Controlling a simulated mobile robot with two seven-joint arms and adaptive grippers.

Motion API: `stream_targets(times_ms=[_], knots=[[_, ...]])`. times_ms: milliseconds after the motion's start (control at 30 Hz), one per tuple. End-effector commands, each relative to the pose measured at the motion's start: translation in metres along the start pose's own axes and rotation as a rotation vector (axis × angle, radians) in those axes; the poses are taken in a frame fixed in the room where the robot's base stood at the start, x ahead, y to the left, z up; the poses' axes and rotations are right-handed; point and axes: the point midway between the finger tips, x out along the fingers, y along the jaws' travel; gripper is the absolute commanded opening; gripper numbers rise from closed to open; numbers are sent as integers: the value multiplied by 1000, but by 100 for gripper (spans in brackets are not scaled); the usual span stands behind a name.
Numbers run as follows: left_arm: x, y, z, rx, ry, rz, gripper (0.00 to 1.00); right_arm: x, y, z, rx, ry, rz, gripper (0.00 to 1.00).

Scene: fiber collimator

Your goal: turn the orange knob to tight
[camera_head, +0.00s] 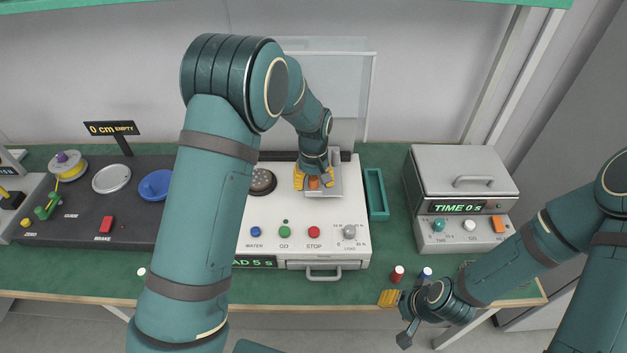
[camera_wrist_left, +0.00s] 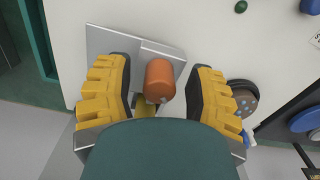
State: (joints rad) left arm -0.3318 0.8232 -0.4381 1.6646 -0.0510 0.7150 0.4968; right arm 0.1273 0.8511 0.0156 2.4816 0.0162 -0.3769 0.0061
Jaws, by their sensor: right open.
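The orange knob (camera_head: 314,183) sits on a grey metal bracket (camera_head: 335,178) on the white machine's top. In the left wrist view the orange knob (camera_wrist_left: 160,80) stands between the two yellow fingers of my left gripper (camera_wrist_left: 160,95). A gap shows on each side of it, so the left gripper is open around the knob and does not visibly touch it. In the head view my left gripper (camera_head: 313,178) reaches down over the bracket. My right gripper (camera_head: 396,316) is open and empty near the table's front edge. The knob's tight marking cannot be made out.
The white machine (camera_head: 330,215) carries buttons and a load dial (camera_head: 349,232). A green tray (camera_head: 376,194) lies right of it, and a timer box (camera_head: 462,180) stands further right. Red (camera_head: 397,273) and blue (camera_head: 426,273) small cylinders stand near my right gripper. A dark panel (camera_head: 125,215) is at left.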

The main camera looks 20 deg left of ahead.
Motion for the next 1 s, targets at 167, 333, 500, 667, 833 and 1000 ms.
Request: stream_targets(times_ms=[167,333,500,667,833,1000], knots=[[0,0,0,-1,2,1,59,0,0,0,0,0,0,47],[-2,0,-1,-1,3,1,59,0,0,0,0,0,0,47],[-20,1,-1,-1,5,3,59,0,0,0,0,0,0,47],[-52,1,-2,-2,6,4,59,0,0,0,0,0,0,47],[-86,0,-1,-1,5,3,59,0,0,0,0,0,0,47],[-110,1,-1,0,4,2,59,0,0,0,0,0,0,47]])
